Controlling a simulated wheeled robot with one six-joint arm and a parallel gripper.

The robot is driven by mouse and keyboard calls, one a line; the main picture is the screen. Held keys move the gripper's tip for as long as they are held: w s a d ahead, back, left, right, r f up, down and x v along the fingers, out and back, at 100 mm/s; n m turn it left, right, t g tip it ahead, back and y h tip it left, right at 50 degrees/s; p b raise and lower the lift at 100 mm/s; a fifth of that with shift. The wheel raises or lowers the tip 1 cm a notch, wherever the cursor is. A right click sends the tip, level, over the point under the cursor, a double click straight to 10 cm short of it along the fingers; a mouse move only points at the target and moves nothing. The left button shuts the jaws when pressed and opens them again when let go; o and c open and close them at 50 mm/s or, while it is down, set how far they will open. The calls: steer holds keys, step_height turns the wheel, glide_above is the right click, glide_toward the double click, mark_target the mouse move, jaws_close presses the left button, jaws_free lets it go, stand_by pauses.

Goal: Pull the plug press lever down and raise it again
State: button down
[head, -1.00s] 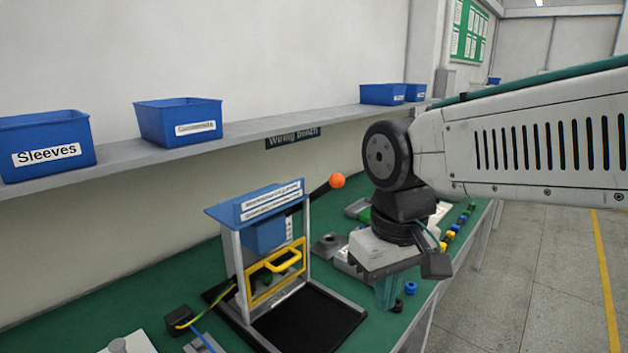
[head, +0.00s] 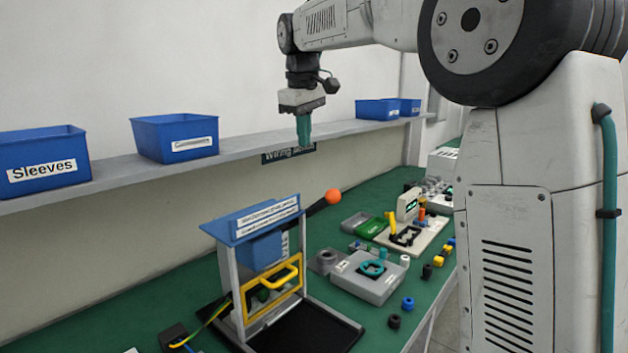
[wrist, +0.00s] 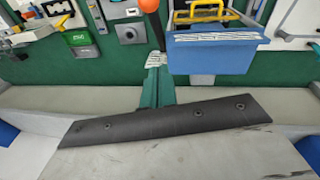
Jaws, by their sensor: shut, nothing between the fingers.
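The plug press (head: 262,250) stands on the green bench, with a blue top, grey posts and a yellow-framed guard with a handle (head: 285,277). Its black lever sticks out from the right side, tilted up, and ends in an orange ball knob (head: 333,196). My gripper (head: 304,145) points down, shut and empty, above and a little left of the knob in the head view, apart from it. In the wrist view the teal fingertips (wrist: 155,62) are together, the orange knob (wrist: 148,5) is at the top edge and the blue press top (wrist: 215,37) is to the right.
A shelf (head: 240,148) along the wall carries several blue bins, one labelled Sleeves (head: 42,160). Right of the press lie a grey fixture with a teal ring (head: 370,275), a green tray (head: 371,228) and several small coloured parts. A cable box (head: 174,338) sits at the press's left.

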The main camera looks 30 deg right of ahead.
glide_above(317, 203)
steer(key=w+a, duration=0.2)
step_height(317, 203, down, 11)
steer(key=shift+s+d+f, duration=0.8)
steer(key=shift+d+f, duration=0.1)
steer(key=shift+f, duration=0.15)
steer(key=shift+s+d, duration=0.1)
